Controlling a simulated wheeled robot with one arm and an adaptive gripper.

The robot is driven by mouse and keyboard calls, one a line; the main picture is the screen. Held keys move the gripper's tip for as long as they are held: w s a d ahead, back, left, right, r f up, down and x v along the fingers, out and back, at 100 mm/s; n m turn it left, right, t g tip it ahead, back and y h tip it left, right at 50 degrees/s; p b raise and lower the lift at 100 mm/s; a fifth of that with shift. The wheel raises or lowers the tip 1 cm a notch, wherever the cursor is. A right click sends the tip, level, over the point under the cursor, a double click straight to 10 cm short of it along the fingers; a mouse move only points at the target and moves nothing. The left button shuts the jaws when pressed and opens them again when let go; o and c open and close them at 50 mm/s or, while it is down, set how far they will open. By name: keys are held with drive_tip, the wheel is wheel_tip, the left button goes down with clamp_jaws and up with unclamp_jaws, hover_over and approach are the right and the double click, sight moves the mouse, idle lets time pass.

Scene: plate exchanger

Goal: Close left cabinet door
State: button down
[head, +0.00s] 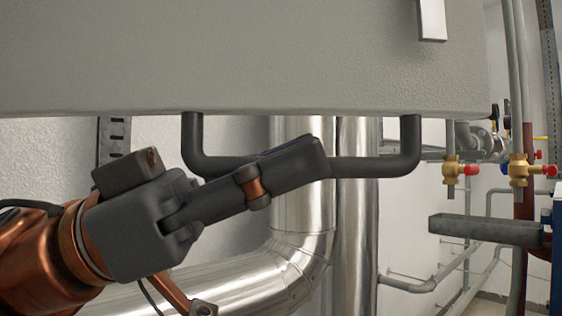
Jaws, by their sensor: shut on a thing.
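A large grey cabinet panel (240,55) fills the top of the head view, with its lower edge level across the picture. I cannot tell whether it is the left door or the cabinet's body, and no door gap shows. A pale metal handle (431,20) sits on it at the upper right. A dark U-shaped bar (385,166) hangs below the panel's lower edge. My gripper (312,160) reaches in from the lower left and is shut on the bar near its middle. The fingers hide that part of the bar.
Shiny metal pipes (300,235) stand and bend behind and below the bar. On the right are valves with red handles (471,170), thin grey pipes, a grey metal channel (485,230) and a blue edge (557,250). A white wall lies behind.

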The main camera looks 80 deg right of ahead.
drive_tip(key=c, duration=1.2)
unclamp_jaws()
drive_tip(key=shift+o, duration=0.2)
drive_tip(key=v, duration=1.2)
